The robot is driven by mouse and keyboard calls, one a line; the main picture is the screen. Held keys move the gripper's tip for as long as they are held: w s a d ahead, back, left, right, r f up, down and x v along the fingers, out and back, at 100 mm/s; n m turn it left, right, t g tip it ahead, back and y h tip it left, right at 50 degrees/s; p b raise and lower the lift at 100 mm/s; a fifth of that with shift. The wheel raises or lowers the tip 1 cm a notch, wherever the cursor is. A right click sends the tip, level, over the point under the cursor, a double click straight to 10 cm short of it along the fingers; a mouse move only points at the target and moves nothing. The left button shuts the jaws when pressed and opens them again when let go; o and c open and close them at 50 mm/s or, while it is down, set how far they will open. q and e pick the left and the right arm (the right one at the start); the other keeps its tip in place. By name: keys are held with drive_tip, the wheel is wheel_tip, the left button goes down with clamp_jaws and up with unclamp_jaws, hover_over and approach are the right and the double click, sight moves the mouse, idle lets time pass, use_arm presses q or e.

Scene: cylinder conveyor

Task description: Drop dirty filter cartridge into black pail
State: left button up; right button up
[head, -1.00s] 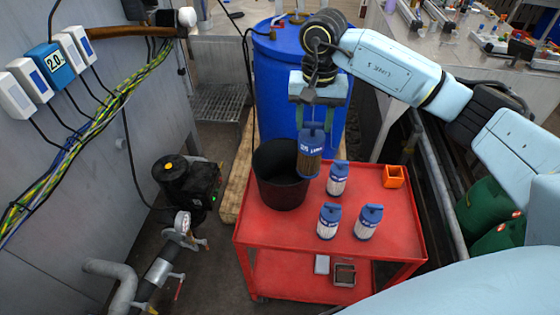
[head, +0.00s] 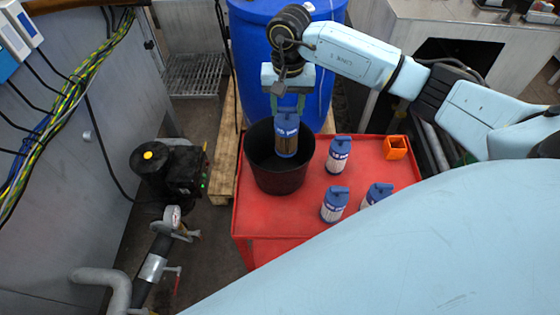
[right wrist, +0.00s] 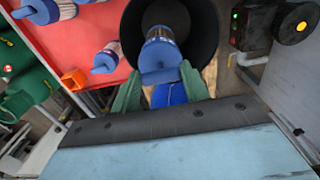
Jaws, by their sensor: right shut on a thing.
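The dirty filter cartridge (head: 287,143), brownish with a blue cap, hangs upright from my right gripper (head: 288,110). The gripper is shut on its cap. The cartridge is over the mouth of the black pail (head: 280,178), its lower part in front of the dark inside; I cannot tell how deep it sits. In the right wrist view, the green fingers hold the cartridge (right wrist: 162,48) against the pail's dark opening (right wrist: 205,22). Several cleaner white cartridges with blue caps, one of them (head: 338,154) behind the others, stand on the red cart (head: 290,222). My left gripper is not in view.
An orange open box (head: 396,147) stands at the cart's back right. A blue drum (head: 250,60) stands behind the pail. A black pump (head: 168,172) and a pipe with a gauge (head: 172,216) are left of the cart.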

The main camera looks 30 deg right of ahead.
drive_tip(key=shift+f, duration=0.7)
drive_tip(key=shift+w+f+b, duration=0.2)
drive_tip(key=shift+f+b, duration=0.15)
drive_tip(key=shift+f, duration=0.1)
drive_tip(key=shift+s, duration=0.1)
drive_tip(key=o, duration=0.9)
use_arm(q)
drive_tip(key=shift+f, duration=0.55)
use_arm(e)
drive_tip(key=shift+o, duration=1.3)
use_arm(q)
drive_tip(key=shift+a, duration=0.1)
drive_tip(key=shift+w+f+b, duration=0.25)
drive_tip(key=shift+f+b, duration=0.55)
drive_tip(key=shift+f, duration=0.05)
use_arm(e)
wheel_tip(320, 180, up, 14)
drive_tip(key=shift+f, duration=0.25)
